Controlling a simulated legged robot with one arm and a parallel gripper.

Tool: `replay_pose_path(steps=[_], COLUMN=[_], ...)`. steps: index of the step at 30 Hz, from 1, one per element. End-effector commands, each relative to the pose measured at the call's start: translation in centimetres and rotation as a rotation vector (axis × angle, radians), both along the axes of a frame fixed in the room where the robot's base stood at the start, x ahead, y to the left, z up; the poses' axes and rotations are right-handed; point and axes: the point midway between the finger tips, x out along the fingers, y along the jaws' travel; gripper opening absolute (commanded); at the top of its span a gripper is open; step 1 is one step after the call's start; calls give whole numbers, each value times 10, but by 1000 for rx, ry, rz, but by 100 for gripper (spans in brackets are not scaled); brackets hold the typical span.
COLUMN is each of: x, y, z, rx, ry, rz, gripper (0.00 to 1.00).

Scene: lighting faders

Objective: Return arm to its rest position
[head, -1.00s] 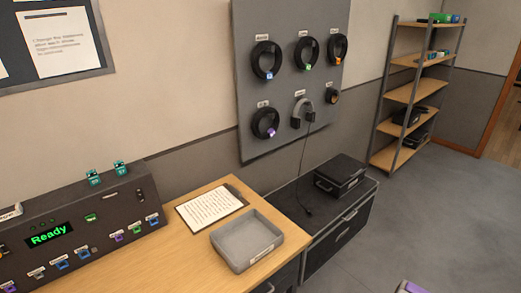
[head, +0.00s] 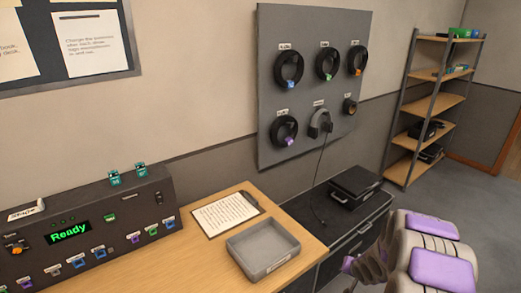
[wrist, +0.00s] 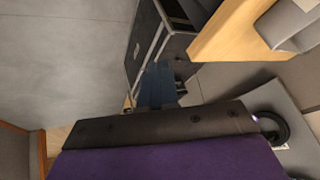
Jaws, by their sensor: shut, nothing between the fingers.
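My arm, pale grey with purple pads, shows at the lower right of the head view, in front of the dark cabinet. My gripper (head: 366,268) is at its left end, to the right of the grey tray and clear of the desk. It looks shut with nothing held, though its fingertips are small and partly hidden in the head view. In the wrist view my gripper (wrist: 158,86) shows as dark bluish fingers close together above a dark and purple part of my arm. The fader console (head: 92,237) with a green "Ready" display stands at the lower left, apart from my gripper.
A grey tray (head: 272,268) and a clipboard (head: 228,213) lie on the wooden desk (head: 190,268). A dark cabinet (head: 335,258) bears a black case (head: 354,190). A pegboard (head: 300,135) holds cable coils and headphones. The shelf (head: 430,105) stands at the right.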

Motion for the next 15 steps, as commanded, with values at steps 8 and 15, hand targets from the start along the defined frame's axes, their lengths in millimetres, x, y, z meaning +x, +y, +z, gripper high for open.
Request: replay_pose_path(steps=[8,15], x=[-43,-104], y=[3,29], z=[81,143], rx=[-149,-231], ry=[133,265], rz=[18,47], gripper=[0,0])
